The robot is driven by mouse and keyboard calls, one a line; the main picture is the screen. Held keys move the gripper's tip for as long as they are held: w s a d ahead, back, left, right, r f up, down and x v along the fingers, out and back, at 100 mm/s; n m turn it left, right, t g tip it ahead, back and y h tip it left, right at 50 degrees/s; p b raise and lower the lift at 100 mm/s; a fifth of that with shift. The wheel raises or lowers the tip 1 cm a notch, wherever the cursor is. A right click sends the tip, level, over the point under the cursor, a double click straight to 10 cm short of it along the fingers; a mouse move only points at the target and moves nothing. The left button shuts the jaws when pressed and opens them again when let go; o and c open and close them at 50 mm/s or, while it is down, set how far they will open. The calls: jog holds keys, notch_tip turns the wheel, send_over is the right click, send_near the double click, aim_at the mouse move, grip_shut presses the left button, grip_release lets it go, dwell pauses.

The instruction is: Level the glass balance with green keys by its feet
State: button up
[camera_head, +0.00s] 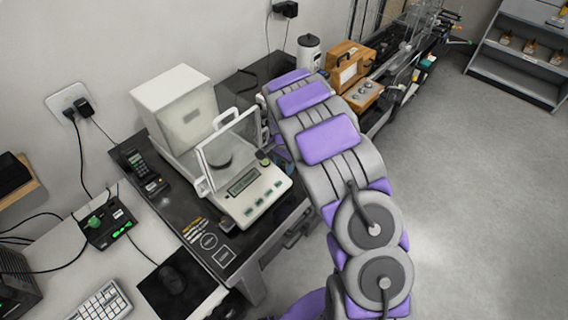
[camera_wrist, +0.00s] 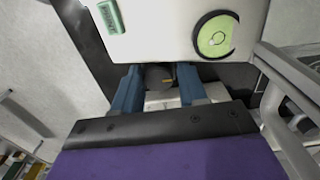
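The glass balance with green keys (camera_head: 258,199) stands on a dark table, its glass draft shield (camera_head: 232,150) in front of a white box-like housing. In the wrist view its white body (camera_wrist: 155,30) fills the top, with one green key (camera_wrist: 110,17) and the round green bubble level (camera_wrist: 216,37). The bubble's exact place is too small to tell. My gripper (camera_wrist: 158,84) is under the body's edge, its blue-grey fingers on either side of a dark round foot (camera_wrist: 158,76). Whether they touch the foot is unclear. In the head view my arm hides part of the balance's right side.
A handheld keypad device (camera_head: 145,172) lies left of the balance. A white canister (camera_head: 308,52) and a wooden case (camera_head: 349,64) stand behind my arm. A desk with a keyboard (camera_head: 102,301) is at front left. Open floor (camera_head: 465,200) lies to the right.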

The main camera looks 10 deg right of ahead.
jog(key=shift+w+d+r, duration=0.1)
jog(key=shift+d, duration=0.25)
jog(key=c, duration=0.5)
jog(key=shift+a, duration=0.1)
jog(key=shift+r+n+p, duration=0.15)
jog(key=shift+n+p, duration=0.25)
jog(key=shift+p, duration=0.1)
jog(key=shift+w+n, duration=0.1)
jog(key=shift+n, duration=0.2)
jog(key=shift+c, duration=0.2)
jog(key=o, duration=1.1)
jog(key=shift+f, duration=0.2)
jog(key=shift+c, duration=0.2)
notch_tip(320, 180, up, 17)
jog(key=p, duration=0.3)
jog(key=shift+r+p, duration=0.2)
jog(key=shift+p, duration=0.15)
